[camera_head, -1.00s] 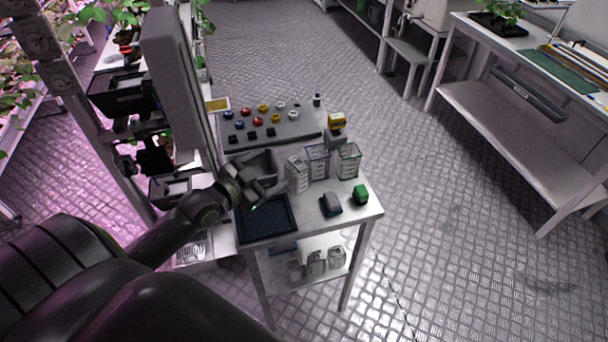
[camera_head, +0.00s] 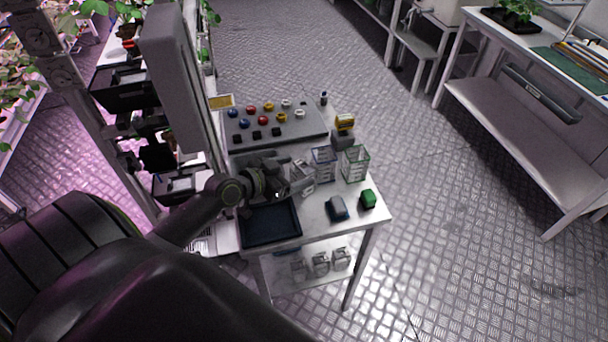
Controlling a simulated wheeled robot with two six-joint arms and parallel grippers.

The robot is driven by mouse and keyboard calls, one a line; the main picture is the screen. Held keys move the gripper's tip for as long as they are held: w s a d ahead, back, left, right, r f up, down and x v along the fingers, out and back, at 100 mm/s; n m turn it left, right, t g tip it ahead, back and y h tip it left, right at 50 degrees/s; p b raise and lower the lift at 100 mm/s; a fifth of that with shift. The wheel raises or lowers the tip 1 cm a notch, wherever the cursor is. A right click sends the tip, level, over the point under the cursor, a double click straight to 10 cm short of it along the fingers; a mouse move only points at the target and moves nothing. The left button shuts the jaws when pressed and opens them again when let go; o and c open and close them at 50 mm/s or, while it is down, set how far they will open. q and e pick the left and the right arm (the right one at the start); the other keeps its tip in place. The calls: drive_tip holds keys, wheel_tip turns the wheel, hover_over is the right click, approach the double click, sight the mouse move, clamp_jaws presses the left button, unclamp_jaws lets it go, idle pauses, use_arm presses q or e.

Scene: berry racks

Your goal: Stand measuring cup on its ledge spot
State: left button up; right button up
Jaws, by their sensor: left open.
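Three clear box-like containers stand in a row on the small table: a white-edged one (camera_head: 302,179), a blue-rimmed one (camera_head: 323,165) and a green-rimmed one (camera_head: 355,163). I cannot tell whether any of them is the measuring cup, and I cannot make out a marked ledge spot. My left gripper (camera_head: 276,189) is open above the table, just left of the white-edged container and over the far edge of the dark tray (camera_head: 270,238). Whether it touches that container cannot be told. My right gripper is not in view.
A grey panel with coloured knobs (camera_head: 275,124) lies at the table's back. A blue-grey block (camera_head: 337,209) and a green block (camera_head: 367,199) sit near the front right. Several pale containers (camera_head: 320,264) stand on the lower shelf. A tall grey post rises at left.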

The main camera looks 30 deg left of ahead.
sight(299, 170)
use_arm(q)
drive_tip(key=x, duration=0.3)
drive_tip(key=shift+w+a+f+p, duration=0.1)
drive_tip(key=shift+w+f+p, duration=0.15)
drive_tip(key=shift+p, duration=0.1)
drive_tip(key=shift+w+f, duration=0.1)
drive_tip(key=shift+w, duration=0.1)
drive_tip(key=c, duration=1.1)
